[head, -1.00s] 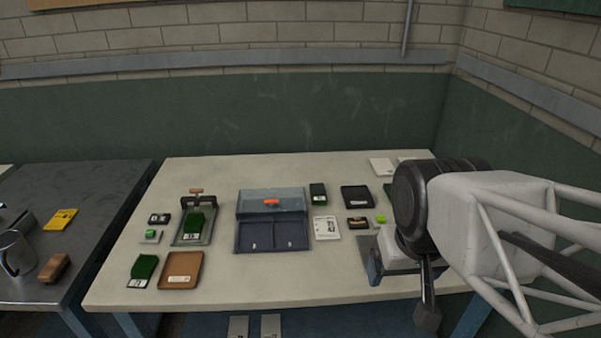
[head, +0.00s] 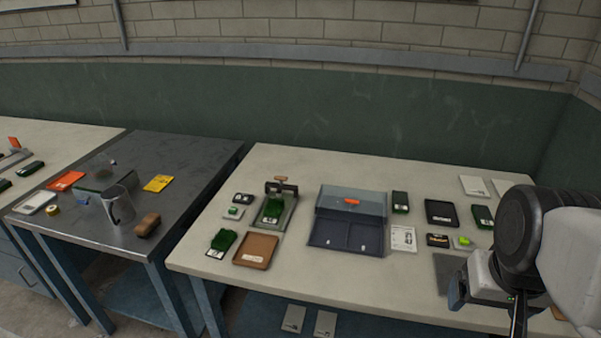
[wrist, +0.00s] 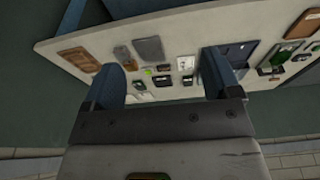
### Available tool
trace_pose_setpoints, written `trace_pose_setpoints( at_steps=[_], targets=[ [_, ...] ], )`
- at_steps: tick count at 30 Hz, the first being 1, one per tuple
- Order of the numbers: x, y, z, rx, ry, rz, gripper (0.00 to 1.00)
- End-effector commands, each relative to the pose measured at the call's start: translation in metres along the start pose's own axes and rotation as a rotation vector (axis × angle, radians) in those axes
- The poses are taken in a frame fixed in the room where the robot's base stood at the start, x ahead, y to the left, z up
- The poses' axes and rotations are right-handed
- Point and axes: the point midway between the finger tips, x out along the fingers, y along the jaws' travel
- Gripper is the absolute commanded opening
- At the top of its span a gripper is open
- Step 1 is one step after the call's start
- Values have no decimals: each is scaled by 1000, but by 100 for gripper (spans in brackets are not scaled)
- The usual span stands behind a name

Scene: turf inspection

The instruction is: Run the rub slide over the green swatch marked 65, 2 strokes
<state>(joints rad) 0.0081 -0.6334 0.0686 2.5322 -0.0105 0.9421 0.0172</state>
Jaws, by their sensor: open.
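The rub slide (head: 289,189), a dark metal frame with a wooden handle, stands at the left of the pale table in the head view. A green swatch (head: 271,209) lies on its bed, in front of the crossbar. Its label is too small to read. Other green swatches lie at the front left (head: 222,241), right of the blue-grey box (head: 400,201) and farther right (head: 481,214); I cannot tell which is marked 65. My gripper (head: 485,310) is over the table's front right, far from the slide. It also shows in the wrist view (wrist: 160,70), open and empty.
The blue-grey box (head: 351,201) stands mid-table, between my gripper and the slide. A brown tray (head: 256,250) lies in front of the slide. A dark metal table (head: 185,195) with a mug (head: 118,206) and brush (head: 147,225) stands left. The front middle is clear.

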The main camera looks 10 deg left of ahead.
Motion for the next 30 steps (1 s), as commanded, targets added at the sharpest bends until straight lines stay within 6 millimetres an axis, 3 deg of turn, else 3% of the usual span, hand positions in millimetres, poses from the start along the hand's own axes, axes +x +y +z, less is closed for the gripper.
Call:
trace_pose_setpoints(
  at_steps=[14,22,30],
  targets=[
    [0,0,0,0,0,0,83],
    [-2,-2,-8,-18,-5,-2,43],
    [-10,-14,-48,-109,-29,-14,43]
  ],
)
